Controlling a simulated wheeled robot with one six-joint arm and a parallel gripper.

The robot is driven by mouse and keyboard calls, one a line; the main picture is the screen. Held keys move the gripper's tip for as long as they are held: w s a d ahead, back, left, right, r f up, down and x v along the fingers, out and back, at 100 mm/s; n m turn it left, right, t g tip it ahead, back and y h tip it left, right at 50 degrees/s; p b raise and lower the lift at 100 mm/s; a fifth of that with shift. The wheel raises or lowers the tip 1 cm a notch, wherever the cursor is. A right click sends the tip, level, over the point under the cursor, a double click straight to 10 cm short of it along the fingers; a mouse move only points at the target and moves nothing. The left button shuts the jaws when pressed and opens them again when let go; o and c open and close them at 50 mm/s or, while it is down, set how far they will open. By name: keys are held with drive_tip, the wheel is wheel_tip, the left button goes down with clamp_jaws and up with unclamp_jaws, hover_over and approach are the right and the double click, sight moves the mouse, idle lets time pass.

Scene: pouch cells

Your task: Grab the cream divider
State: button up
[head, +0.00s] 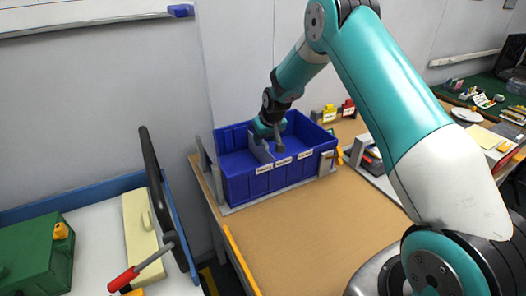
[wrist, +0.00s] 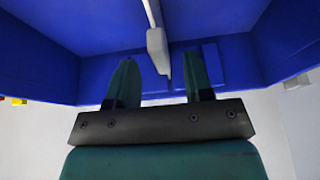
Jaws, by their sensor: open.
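A pale divider (head: 261,150), light grey to off-white here, stands upright inside the blue bin (head: 235,187). In the wrist view, the divider (wrist: 157,48) runs edge-on with a thick tab near its lower end. My gripper (head: 270,132) is over the bin and points down into it. In the wrist view my gripper (wrist: 161,72) is open, with one finger on each side of the divider's line and gaps to both. The head view does not show the fingertips clearly.
White labels (head: 284,161) line the bin's front. The bin sits in a grey frame on a brown table (head: 310,225) with clear room in front. The left tray holds a green box (head: 38,255), a black bar (head: 155,190) and a red-handled screwdriver (head: 124,279).

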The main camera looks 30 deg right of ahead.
sight(263, 153)
drive_tip(key=shift+p+x, duration=0.3)
drive_tip(key=shift+x, duration=1.25)
drive_tip(key=shift+w, duration=0.1)
drive_tip(key=shift+c, duration=0.5)
clamp_jaws()
drive_tip(key=shift+r, duration=0.1)
drive_tip(key=shift+r, duration=0.15)
